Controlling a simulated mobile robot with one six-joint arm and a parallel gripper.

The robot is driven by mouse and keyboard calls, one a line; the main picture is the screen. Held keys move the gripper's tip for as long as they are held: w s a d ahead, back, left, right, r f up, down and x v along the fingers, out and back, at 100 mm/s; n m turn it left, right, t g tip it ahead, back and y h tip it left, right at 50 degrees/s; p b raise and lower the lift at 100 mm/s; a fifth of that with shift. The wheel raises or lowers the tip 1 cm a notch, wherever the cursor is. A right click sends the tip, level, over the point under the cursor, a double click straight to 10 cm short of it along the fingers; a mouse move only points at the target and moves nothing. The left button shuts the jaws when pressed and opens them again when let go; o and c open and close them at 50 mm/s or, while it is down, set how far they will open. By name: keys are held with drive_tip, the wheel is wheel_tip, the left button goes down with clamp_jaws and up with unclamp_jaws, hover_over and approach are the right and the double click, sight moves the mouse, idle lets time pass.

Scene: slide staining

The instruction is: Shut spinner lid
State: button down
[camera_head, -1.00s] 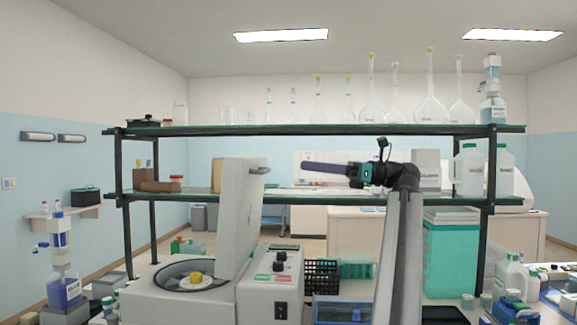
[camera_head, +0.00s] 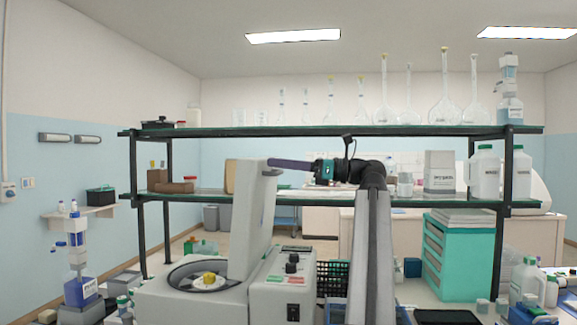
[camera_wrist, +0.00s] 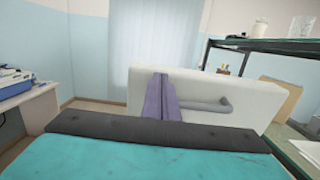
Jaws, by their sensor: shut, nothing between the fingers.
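The spinner (camera_head: 192,305) stands on the bench at the lower left, its bowl uncovered and a yellow-centred rotor inside. Its pale grey lid (camera_head: 250,215) is open, standing nearly upright. The lid also fills the middle of the wrist view (camera_wrist: 245,112), with its grey bar handle (camera_wrist: 212,105) to the right of my fingers. My gripper (camera_head: 270,163) is shut and empty, its purple fingers pointing left at the lid's upper right edge. In the wrist view the shut fingers (camera_wrist: 161,80) overlap the lid beside the handle. I cannot tell whether they touch it.
The spinner's control box (camera_head: 283,295) is right of the bowl. A two-tier shelf (camera_head: 330,131) with glassware and bottles spans behind the spinner and arm. A teal drawer unit (camera_head: 465,265) stands to the right. A black rack (camera_head: 333,275) sits behind my arm.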

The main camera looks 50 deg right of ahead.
drive_tip(key=shift+w+a, duration=0.25)
drive_tip(key=shift+w, duration=0.15)
